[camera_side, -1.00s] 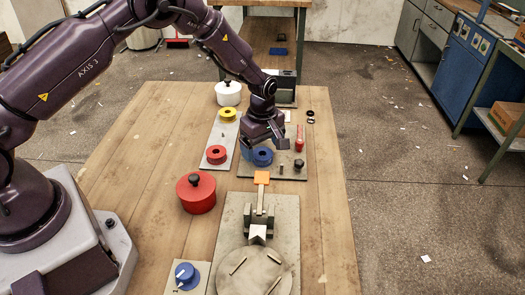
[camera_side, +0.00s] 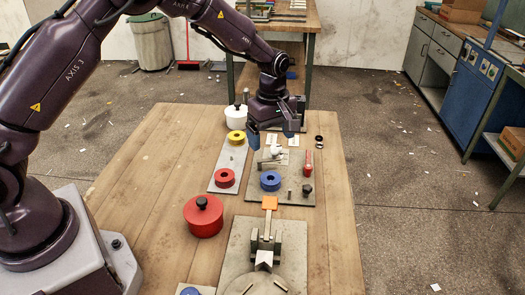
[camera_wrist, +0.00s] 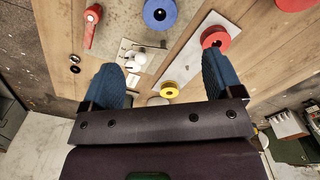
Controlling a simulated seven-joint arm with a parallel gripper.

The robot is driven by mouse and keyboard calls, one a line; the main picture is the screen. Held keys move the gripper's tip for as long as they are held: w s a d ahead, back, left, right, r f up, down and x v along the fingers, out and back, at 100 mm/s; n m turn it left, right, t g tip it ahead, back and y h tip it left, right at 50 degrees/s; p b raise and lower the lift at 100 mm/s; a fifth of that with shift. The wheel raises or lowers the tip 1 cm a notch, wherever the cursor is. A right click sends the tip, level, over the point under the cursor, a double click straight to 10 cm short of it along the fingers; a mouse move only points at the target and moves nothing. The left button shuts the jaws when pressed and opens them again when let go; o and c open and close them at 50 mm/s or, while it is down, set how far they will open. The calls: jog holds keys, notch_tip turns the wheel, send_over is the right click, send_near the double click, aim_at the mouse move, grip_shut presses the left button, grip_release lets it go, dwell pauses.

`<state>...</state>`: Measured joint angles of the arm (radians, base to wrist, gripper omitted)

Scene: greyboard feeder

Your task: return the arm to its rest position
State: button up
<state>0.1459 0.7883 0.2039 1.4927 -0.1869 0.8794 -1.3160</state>
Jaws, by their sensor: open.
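My gripper (camera_side: 272,139) hangs with fingers downward above the far part of the wooden bench (camera_side: 158,180). Its two blue fingers are apart and nothing is between them. In the wrist view my gripper (camera_wrist: 162,66) also shows as open and empty. A small white-topped fixture (camera_wrist: 140,59) lies below, between the fingers in that view. The blue ring (camera_side: 271,181) sits on the grey board, nearer the side camera than my gripper and apart from it. It also shows at the top of the wrist view (camera_wrist: 160,12).
A red lidded pot (camera_side: 204,218) stands left of centre. Red (camera_side: 225,179) and yellow (camera_side: 236,138) rings sit on a strip. A white pot (camera_side: 238,117) stands behind them. The bench's left side is clear.

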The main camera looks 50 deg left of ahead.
jog(key=s+r+m+t, duration=0.2)
jog(key=s+r+m, duration=0.6)
jog(key=s, duration=0.6)
jog(key=s+r+m+t, duration=0.3)
jog(key=s+r+m, duration=0.5)
jog(key=s+r, duration=0.5)
jog(key=shift+s+a+t, duration=0.2)
jog(key=shift+s+t, duration=0.1)
jog(key=shift+s, duration=0.25)
